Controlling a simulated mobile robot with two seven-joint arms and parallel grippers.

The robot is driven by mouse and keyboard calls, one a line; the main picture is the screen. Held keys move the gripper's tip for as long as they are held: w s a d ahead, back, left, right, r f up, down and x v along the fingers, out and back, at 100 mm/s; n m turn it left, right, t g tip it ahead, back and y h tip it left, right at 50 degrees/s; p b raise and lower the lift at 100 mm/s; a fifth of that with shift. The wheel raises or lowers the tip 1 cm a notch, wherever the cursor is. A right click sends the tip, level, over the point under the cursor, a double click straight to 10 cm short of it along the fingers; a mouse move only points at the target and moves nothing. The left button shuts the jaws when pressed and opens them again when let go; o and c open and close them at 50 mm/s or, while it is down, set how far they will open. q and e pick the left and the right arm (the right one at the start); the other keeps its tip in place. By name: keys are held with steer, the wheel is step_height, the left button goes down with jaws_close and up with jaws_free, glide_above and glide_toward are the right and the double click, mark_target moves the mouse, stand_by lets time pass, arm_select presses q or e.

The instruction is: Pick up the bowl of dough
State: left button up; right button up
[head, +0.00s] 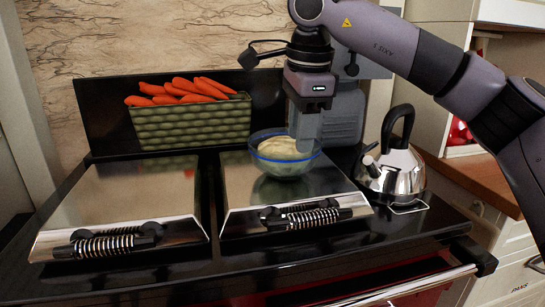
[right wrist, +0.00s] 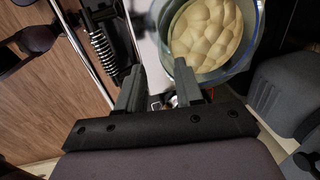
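The bowl of dough (head: 283,160) is clear glass with a blue rim. It stands on the right-hand hotplate lid of the range, and pale dough (right wrist: 207,32) fills it in the right wrist view. My right gripper (head: 306,143) points down at the bowl's right side in the head view. In the right wrist view the right gripper's two fingers (right wrist: 158,75) are apart with nothing clearly held between them. One fingertip overlaps the bowl's near rim there; I cannot tell whether it touches. My left gripper is not in view.
A kettle (head: 393,170) stands close to the right of the bowl. A green box (head: 190,125) of carrots stands behind, at the left. The left lid (head: 130,200) is bare. Coiled lid handles (head: 312,216) lie along the front, above the range's front rail (head: 420,285).

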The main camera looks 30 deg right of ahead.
mark_target(295, 159)
steer(key=f, duration=0.2)
steer(key=w+f, duration=0.1)
steer(key=f, duration=0.1)
steer(key=w+f, duration=0.1)
steer(key=f, duration=0.1)
steer(key=shift+d+f, duration=0.25)
steer(key=shift+f, duration=0.1)
steer(key=shift+r, duration=0.1)
jaws_close()
